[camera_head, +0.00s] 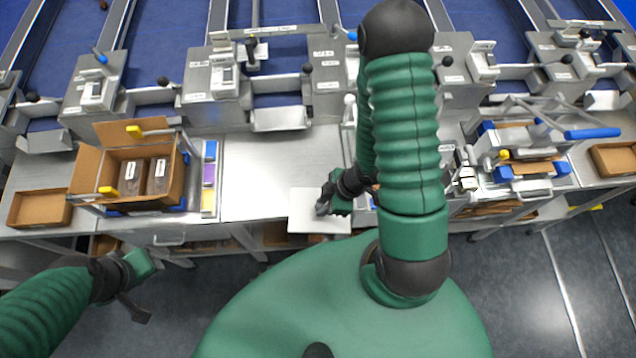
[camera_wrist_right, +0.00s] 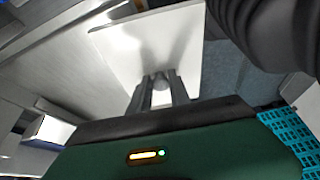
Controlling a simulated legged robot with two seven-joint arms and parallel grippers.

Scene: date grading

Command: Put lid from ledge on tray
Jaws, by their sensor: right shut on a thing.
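A flat, white square lid (camera_head: 302,222) is at the front edge of the steel table in the head view. I cannot tell whether the lid touches the table. Shallow brown trays stand at far left (camera_head: 40,208) and far right (camera_head: 612,158); which one is the task's tray, and where the ledge is, I cannot tell. My left gripper (camera_head: 132,308) is low at left, clear of the table; its opening is unclear.
An open cardboard box (camera_head: 143,178) with dark packs stands on the table at left, beside a strip of coloured cards (camera_head: 209,175). Bare steel tabletop (camera_head: 255,175) lies between it and the lid. Clamp-like equipment (camera_head: 520,160) stands at right. Grey machines line the back.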

